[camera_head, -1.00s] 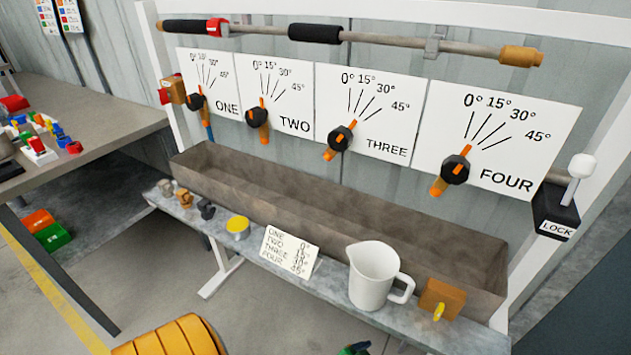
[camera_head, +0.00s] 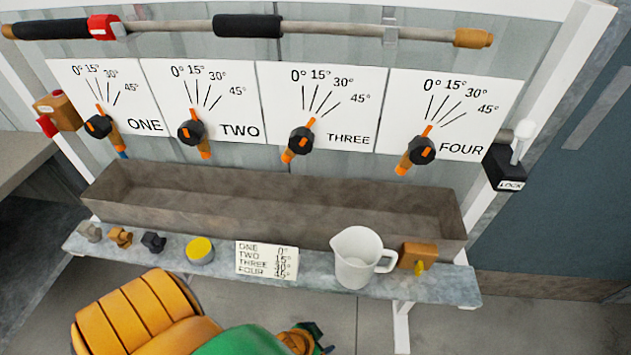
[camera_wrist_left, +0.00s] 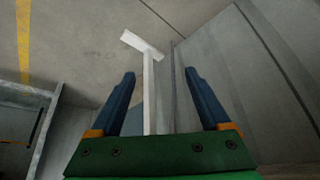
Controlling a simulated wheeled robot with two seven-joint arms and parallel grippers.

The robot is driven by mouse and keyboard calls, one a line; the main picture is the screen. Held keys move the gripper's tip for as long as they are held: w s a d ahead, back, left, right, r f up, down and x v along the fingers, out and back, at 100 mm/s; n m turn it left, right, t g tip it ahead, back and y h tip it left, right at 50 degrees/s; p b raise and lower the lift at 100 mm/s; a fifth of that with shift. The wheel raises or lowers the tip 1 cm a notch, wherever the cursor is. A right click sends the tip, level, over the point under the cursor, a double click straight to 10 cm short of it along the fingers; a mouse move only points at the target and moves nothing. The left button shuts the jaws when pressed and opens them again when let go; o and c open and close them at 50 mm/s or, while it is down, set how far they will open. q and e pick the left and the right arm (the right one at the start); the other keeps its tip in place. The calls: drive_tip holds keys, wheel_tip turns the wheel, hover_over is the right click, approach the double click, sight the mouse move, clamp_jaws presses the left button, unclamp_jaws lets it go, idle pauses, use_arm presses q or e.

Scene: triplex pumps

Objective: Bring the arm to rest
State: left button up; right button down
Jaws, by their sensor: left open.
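My left arm (camera_head: 150,318), orange and green, comes in along the bottom of the head view, in front of the shelf. My left gripper (camera_head: 318,342) is at its end, low at the bottom edge and below the shelf's front edge in the picture. In the left wrist view my gripper's two blue fingers (camera_wrist_left: 160,75) stand apart with nothing between them. A white support leg (camera_wrist_left: 150,90) and the grey floor show beyond them. My right arm does not show.
The grey shelf (camera_head: 315,285) holds a white jug (camera_head: 355,262), a yellow-topped tin (camera_head: 201,250), a card (camera_head: 267,261) and small knobs. A brown trough (camera_head: 270,210) runs behind. Dials ONE to FOUR hang above. A lock box (camera_head: 504,168) is at right.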

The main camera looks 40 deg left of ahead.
use_arm(q)
drive_tip(key=shift+d, duration=0.15)
drive_tip(key=s+a+f+g, duration=0.1)
drive_tip(key=s+f+g, duration=0.1)
drive_tip(key=s, duration=0.6)
drive_tip(key=s+a+f+g, duration=0.2)
drive_tip(key=s+f, duration=0.2)
drive_tip(key=s, duration=0.5)
drive_tip(key=shift+s+f+g+y, duration=0.15)
drive_tip(key=shift+g+y, duration=0.15)
drive_tip(key=shift+y, duration=0.1)
drive_tip(key=shift+a, duration=0.1)
